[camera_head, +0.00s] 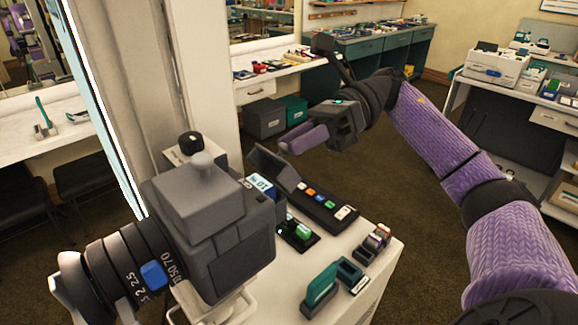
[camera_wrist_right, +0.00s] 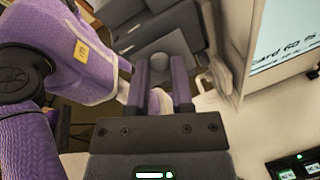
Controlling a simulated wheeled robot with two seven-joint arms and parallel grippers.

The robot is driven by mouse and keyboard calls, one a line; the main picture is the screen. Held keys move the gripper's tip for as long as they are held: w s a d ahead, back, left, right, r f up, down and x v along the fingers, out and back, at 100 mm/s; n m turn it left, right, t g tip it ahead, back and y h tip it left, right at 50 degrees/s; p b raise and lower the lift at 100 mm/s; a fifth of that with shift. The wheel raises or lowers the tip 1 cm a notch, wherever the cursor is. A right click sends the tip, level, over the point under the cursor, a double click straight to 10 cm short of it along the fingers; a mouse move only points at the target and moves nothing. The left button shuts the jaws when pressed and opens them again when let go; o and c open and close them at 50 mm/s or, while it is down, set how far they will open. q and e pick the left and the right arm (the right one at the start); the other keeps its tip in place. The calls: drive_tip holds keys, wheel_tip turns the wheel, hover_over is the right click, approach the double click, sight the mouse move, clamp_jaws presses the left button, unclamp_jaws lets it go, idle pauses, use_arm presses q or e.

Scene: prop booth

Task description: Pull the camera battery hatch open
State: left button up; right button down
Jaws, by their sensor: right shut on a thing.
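The camera (camera_head: 195,215) is a dark grey body at lower left with a numbered lens barrel (camera_head: 112,270) pointing left. A flat rear panel (camera_head: 240,265) on it looks closed, but I cannot tell which panel is the battery hatch. My right gripper (camera_head: 287,148) is up and right of the camera, visibly apart from its body. In the right wrist view its two purple fingers (camera_wrist_right: 160,72) stand with a narrow gap between them. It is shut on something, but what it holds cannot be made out. My left gripper is out of view.
A tilted dark flap (camera_head: 272,166) and a black strip with coloured buttons (camera_head: 318,200) lie just beyond the camera. A green-topped block (camera_head: 320,290) and small holders (camera_head: 350,272) occupy the white table's (camera_head: 376,293) front right. A pale post (camera_head: 180,80) stands behind the camera.

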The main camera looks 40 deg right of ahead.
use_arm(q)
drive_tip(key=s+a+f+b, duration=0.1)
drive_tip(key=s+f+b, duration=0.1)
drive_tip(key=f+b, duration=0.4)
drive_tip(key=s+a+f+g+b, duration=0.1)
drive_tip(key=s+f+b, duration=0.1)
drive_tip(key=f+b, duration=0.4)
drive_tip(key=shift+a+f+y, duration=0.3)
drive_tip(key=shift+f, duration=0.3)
use_arm(e)
drive_tip(key=f+y, duration=0.1)
drive_tip(key=y, duration=0.2)
drive_tip(key=d+f+m+y, duration=0.1)
drive_tip(key=f+y, duration=0.1)
drive_tip(key=y, duration=0.1)
drive_tip(key=d+f+t+y, duration=0.1)
drive_tip(key=y, duration=0.1)
drive_tip(key=shift+w+d+f+m+y, duration=0.15)
drive_tip(key=shift+d+f+m+y, duration=0.1)
drive_tip(key=shift+m+y, duration=0.15)
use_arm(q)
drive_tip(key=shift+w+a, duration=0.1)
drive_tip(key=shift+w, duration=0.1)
use_arm(e)
drive_tip(key=c, duration=0.8)
unclamp_jaws()
drive_tip(key=shift+a, duration=0.1)
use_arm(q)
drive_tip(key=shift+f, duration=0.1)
